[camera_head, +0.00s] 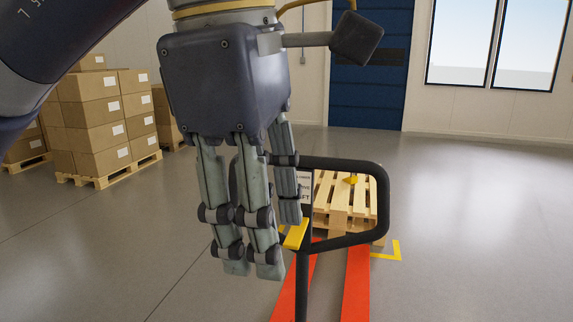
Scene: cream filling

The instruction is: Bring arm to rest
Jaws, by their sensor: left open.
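My left arm (40,50) comes in from the upper left. My left gripper (262,245) hangs in the middle of the head view with its fingers pointing down. The fingers are apart, and no object shows between them. The gripper covers part of the view in front of a pallet jack's black handle (384,200). Whether it touches the handle cannot be told. My right gripper does not show.
The pallet jack's orange forks (356,285) run along the floor near a wooden pallet (340,198). Stacked cardboard boxes (92,120) stand on a pallet at the left. A blue door (368,85) is at the back. The floor (480,230) at right is clear.

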